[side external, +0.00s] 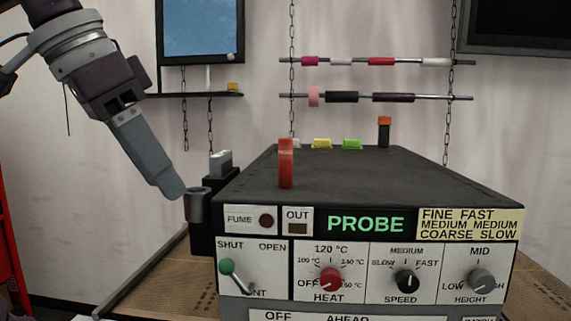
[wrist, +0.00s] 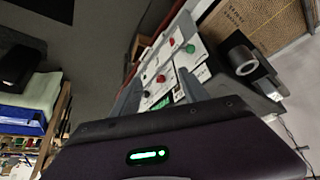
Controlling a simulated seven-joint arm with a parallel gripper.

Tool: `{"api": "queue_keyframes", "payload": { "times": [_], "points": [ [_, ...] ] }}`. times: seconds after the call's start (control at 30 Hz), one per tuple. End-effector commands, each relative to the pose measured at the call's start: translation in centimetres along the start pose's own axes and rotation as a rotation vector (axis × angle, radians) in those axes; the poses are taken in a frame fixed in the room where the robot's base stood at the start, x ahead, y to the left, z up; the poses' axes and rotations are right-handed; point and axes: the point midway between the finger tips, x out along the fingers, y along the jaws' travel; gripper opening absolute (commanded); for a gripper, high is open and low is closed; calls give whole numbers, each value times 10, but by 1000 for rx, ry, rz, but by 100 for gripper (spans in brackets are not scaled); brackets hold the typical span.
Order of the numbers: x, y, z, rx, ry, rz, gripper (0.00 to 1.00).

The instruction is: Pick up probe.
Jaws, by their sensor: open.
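The word PROBE shows in green on the front panel of a dark box-shaped machine (side external: 400,172); I cannot tell for sure which separate part is the probe. A black holder (side external: 203,235) with a dark grey cylinder (side external: 197,205) and a light grey top piece (side external: 221,163) stands at the machine's left side. In the wrist view the cylinder (wrist: 243,60) shows its round open end, right of the panel. My gripper (side external: 172,190) points down and right, its tip close to the cylinder's upper left. In the wrist view my gripper (wrist: 160,90) is open, with the panel showing between its fingers.
The panel has a green-tipped lever (side external: 227,267) and several knobs. Coloured rolls hang on wall rods. A brown patterned mat (side external: 165,285) lies left.

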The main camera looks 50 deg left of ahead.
Motion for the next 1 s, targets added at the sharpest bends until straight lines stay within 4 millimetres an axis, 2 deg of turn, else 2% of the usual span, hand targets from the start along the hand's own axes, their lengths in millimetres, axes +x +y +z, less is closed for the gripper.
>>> {"api": "queue_keyframes", "payload": {
  "times": [0.23,0.27,0.47,0.63,0.77,0.83,0.93,1.0],
  "points": [
    [-42,0,-24,-1,1,0,52],
    [-40,1,-29,9,7,8,52],
    [-1,13,-96,118,158,121,52],
    [28,4,-158,141,333,172,52],
    [53,-30,-208,96,497,146,52],
    [68,-66,-232,42,589,85,52],
    [87,-128,-249,-52,684,-48,52],
    [104,-118,-237,-37,681,-29,52]
  ]
}}
